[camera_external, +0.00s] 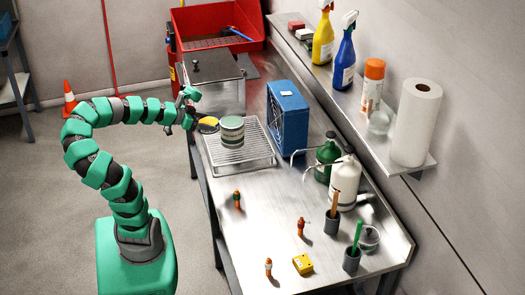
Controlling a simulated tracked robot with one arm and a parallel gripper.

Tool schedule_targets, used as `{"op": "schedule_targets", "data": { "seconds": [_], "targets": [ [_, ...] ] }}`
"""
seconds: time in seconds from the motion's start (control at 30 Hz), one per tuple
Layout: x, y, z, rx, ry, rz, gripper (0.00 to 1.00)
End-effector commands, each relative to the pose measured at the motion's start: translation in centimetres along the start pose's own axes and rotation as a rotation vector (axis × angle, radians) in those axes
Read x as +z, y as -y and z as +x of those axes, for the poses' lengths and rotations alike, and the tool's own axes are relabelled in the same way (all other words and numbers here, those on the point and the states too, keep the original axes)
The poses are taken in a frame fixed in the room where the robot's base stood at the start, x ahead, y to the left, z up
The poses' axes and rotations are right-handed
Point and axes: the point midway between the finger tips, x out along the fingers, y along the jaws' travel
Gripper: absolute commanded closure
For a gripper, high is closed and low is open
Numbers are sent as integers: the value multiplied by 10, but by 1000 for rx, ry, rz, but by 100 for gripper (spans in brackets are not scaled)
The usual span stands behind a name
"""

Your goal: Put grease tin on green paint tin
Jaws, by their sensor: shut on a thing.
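My gripper (193,119) is at the left edge of the bench, above the bench surface. It is shut on a small yellow and dark tin (208,124), which I take to be the grease tin. The green paint tin (231,132), with a pale band and a light top, stands upright on the wire rack. The yellow tin is just left of the green tin's top in the picture and looks off its lid. I cannot tell whether the two touch. The gripper's fingers are small and partly hidden.
The wire rack (240,160) lies on the steel bench. A blue box (287,118) stands right of it, a grey lidded box (213,90) behind it.

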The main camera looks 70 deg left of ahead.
Motion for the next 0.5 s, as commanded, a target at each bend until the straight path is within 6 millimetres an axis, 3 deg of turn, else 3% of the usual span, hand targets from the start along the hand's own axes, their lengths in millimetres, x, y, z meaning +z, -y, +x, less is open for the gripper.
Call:
{"op": "schedule_targets", "data": {
  "seconds": [0.5],
  "targets": [
    [-30,46,74,5,1,1,57]
  ]
}}
